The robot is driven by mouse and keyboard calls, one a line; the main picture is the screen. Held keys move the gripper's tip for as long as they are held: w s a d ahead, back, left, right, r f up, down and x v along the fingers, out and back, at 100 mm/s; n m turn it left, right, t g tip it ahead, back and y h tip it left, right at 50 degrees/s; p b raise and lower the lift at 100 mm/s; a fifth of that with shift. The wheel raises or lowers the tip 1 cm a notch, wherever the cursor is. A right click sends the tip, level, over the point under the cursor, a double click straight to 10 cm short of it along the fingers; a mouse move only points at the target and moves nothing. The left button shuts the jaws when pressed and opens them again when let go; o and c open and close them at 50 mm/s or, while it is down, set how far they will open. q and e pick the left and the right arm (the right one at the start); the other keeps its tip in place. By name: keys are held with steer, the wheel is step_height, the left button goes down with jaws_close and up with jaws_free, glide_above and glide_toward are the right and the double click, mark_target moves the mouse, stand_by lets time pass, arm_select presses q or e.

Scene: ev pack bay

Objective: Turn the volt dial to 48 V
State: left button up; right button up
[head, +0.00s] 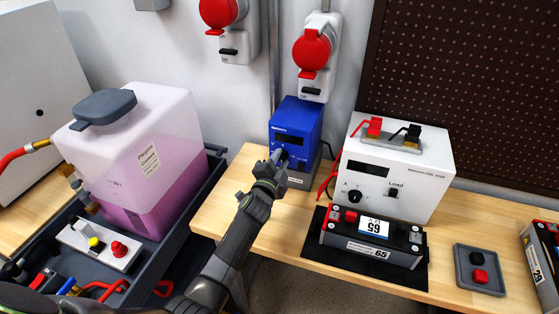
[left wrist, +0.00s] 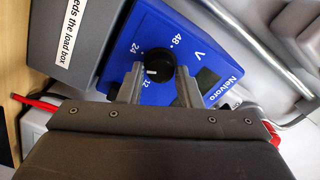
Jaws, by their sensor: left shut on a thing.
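The blue Nelvoro power unit (head: 296,121) stands at the back of the wooden bench, against the wall. My left gripper (head: 278,157) is at its front face and hides the dial in the head view. In the left wrist view the black volt dial (left wrist: 157,61) sits between the two fingers of my left gripper (left wrist: 158,80), which are shut on it. Marks 48, 24 and 12 show around the dial. Its white pointer line appears to lie toward the 12 mark. My right gripper is not in view.
A white load box (head: 394,165) stands to the right, with a battery module (head: 371,240) on a black mat before it. A pink coolant tank (head: 140,160) stands left. A small grey tray (head: 480,288) lies at right. Red-capped sockets (head: 312,52) hang above the unit.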

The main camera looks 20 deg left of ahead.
arm_select(q)
steer(key=shift+f+m, duration=0.1)
steer(key=shift+m, duration=1.4)
steer(key=o, duration=1)
steer(key=shift+c, duration=0.2)
steer(key=shift+s+p, duration=0.45)
steer(key=s+p, duration=0.5)
steer(key=s, duration=1.1)
steer(key=shift+s+a+p, duration=0.25)
steer(key=shift+a+p, duration=0.05)
steer(key=shift+p, duration=0.05)
